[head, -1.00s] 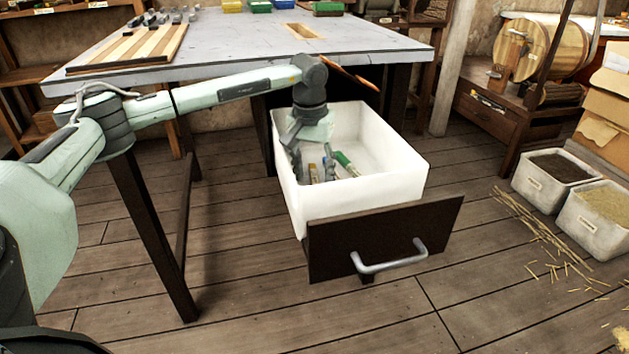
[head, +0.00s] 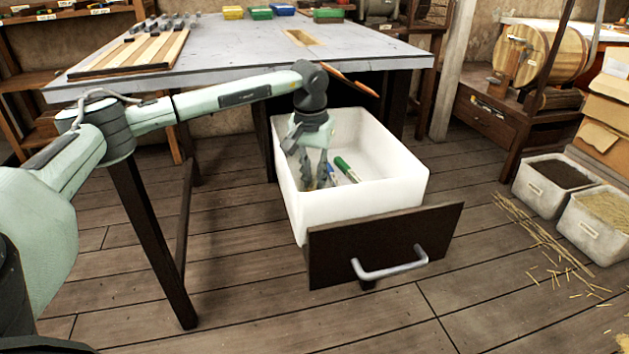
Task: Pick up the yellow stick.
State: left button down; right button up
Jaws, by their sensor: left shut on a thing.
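My left gripper (head: 316,184) points down inside the white drawer box (head: 384,195), its fingers low near the bottom. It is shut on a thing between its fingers. The yellow stick is not clearly visible now; the fingers cover the spot where a yellowish stick showed earlier, so it appears to be the held thing. A green stick (head: 346,169) with a white part lies in the box just right of the fingers. A blue stick (head: 331,175) lies close against the right finger. My right gripper is not in view.
The drawer's dark front (head: 385,245) with its metal handle (head: 390,262) is pulled out below the grey table (head: 230,50). The box walls stand around my gripper. The box's right side is clear. An orange-brown bar (head: 352,82) sticks out under the table edge.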

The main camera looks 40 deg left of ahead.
pick_arm(q)
jog(key=shift+r, duration=0.35)
jog(key=shift+s+d+r, duration=0.1)
jog(key=shift+d+r, duration=0.05)
jog(key=shift+r, duration=0.05)
jog(key=s+d, duration=0.2)
jog(key=shift+s+d+r, duration=0.2)
jog(key=shift+d+r, duration=0.2)
notch_tip(320, 180, up, 13)
jog(key=p, duration=0.1)
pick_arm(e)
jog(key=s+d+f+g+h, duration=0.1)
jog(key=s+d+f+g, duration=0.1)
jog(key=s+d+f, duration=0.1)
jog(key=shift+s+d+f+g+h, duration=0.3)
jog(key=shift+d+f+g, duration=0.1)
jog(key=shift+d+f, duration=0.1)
